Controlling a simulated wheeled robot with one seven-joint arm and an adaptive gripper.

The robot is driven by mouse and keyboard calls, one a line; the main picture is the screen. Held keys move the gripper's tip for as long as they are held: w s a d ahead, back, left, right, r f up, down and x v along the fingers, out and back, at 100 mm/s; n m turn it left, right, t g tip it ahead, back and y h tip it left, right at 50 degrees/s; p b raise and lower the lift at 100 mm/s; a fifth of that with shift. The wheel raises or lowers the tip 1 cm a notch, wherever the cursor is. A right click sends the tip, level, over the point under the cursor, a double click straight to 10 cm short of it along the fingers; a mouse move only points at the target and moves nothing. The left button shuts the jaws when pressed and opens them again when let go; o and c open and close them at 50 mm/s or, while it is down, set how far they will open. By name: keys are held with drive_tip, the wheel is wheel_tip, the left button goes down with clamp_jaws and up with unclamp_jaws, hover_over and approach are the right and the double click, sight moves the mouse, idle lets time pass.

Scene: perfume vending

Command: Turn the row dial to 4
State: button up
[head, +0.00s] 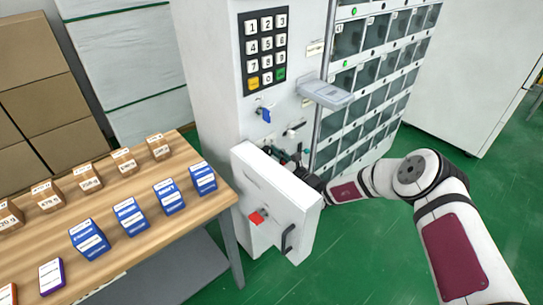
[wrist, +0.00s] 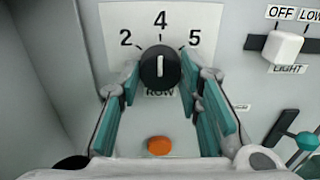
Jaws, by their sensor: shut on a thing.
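The row dial (wrist: 160,66) is a round black knob on a white plate marked 2, 4 and 5, with "ROW" below it, partly covered. Its white pointer line stands nearly upright, toward the 4. My gripper (wrist: 160,76) has its teal-padded fingers on the left and right sides of the knob, shut on it. In the head view the dial is hidden behind the open door (head: 270,195), and my gripper's fingertips are hidden there too.
An orange button (wrist: 159,146) sits below the dial. A white light switch (wrist: 284,47) and a teal-knobbed lever (wrist: 306,140) are to the right. The cabinet has a keypad (head: 266,50) and a protruding tray (head: 326,93). A wooden table (head: 130,190) with small boxes stands left.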

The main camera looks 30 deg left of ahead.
drive_tip(key=shift+w, duration=0.1)
drive_tip(key=o, duration=1.2)
drive_tip(key=shift+d, duration=0.1)
drive_tip(key=v, duration=1.1)
drive_tip(key=shift+s+d, duration=0.2)
drive_tip(key=shift+d, duration=0.15)
drive_tip(key=shift+f, duration=0.1)
